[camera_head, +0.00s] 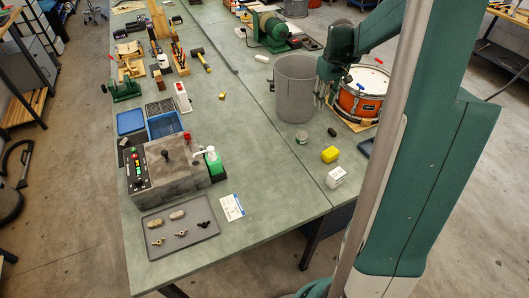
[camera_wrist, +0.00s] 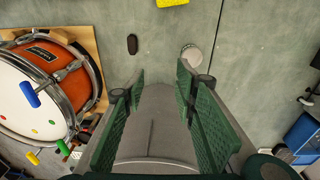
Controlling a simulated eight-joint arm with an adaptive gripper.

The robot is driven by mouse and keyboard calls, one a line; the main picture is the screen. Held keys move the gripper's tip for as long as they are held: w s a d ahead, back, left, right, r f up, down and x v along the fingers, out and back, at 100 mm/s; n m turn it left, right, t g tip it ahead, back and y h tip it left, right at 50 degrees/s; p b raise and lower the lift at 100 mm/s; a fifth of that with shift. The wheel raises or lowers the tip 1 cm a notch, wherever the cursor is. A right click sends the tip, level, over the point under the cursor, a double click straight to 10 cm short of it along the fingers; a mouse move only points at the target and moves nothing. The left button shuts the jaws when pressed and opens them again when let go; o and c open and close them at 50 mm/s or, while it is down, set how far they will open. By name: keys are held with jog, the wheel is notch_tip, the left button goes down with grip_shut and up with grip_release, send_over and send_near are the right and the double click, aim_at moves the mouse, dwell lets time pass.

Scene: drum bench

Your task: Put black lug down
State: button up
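My gripper (camera_head: 322,94) is beside the right side of the bin, near the drum. In the wrist view its green-padded fingers (camera_wrist: 158,88) are spread wide with nothing held between them; the grey bin (camera_wrist: 155,125) shows through the gap.
The orange drum (camera_head: 360,95) stands on a wooden board right of the bin (camera_head: 295,90). A small round tin (camera_head: 308,139), a yellow block (camera_head: 330,154) and a white box (camera_head: 336,176) are nearby. A grey tray (camera_head: 180,242) holds several small parts. Mid-bench is clear.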

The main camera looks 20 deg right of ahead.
jog(key=s+a+r+t, duration=0.1)
jog(key=s+a+r, duration=0.25)
jog(key=a, duration=0.35)
jog(key=s+a+r+t, duration=0.15)
jog(key=a+r, duration=0.25)
jog(key=a, duration=0.4)
jog(key=s+a+r, duration=0.3)
jog(key=a+r, duration=0.1)
jog(key=a, duration=0.3)
jog(key=s+a+t, duration=0.4)
jog(key=s+a, duration=1.2)
jog(key=a, duration=0.1)
